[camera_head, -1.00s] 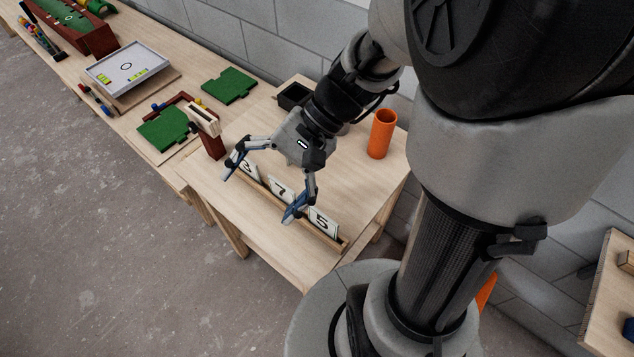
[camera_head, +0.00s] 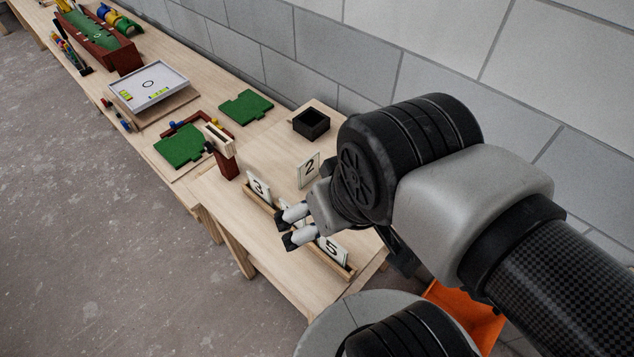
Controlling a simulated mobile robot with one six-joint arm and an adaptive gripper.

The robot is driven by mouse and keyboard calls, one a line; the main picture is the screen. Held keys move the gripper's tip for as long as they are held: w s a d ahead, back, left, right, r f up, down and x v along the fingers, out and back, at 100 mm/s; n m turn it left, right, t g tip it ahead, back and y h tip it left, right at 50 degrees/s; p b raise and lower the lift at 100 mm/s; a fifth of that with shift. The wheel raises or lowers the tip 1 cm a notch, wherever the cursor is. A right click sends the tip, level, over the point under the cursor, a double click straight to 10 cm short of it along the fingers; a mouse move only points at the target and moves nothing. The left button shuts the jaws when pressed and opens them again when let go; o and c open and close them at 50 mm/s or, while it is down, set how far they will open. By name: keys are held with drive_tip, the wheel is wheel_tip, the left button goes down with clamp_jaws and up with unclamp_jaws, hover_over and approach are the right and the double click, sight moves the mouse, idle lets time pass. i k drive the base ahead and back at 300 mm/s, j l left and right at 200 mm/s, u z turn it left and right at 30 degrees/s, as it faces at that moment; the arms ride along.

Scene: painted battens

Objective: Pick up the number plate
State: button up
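A white number plate with a black 2 (camera_head: 309,169) stands upright behind the wooden rack (camera_head: 340,269), apart from it. In the rack, plates with a 3 (camera_head: 260,187) and a 5 (camera_head: 331,249) show. The middle of the rack is mostly covered by my gripper, so a plate there is hard to make out. My gripper (camera_head: 289,229) points left over the rack, in front of the 2 plate. Its two dark-tipped fingers are apart, and I see nothing held between them. Whether it touches the rack is unclear.
A black open box (camera_head: 311,124) stands at the table's back. A dark red stand (camera_head: 227,164) is left of the rack, with green boards (camera_head: 181,146) and a white tray (camera_head: 147,83) further left. An orange container (camera_head: 467,311) is low at right. My arm hides the table's right side.

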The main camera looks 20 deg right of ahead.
sight(308, 169)
drive_tip(key=j+z, duration=0.2)
drive_tip(key=j, duration=0.2)
drive_tip(key=k+j+z, duration=0.2)
drive_tip(key=j, duration=0.15)
drive_tip(key=k+j+z, duration=0.2)
drive_tip(key=j, duration=0.15)
drive_tip(key=i+j+z, duration=0.25)
drive_tip(key=z, duration=0.15)
drive_tip(key=i+j+z, duration=0.3)
drive_tip(key=z, duration=0.15)
drive_tip(key=i+j+z, duration=0.2)
drive_tip(key=j+z, duration=0.2)
drive_tip(key=i+j+z, duration=0.1)
drive_tip(key=j+z, duration=0.3)
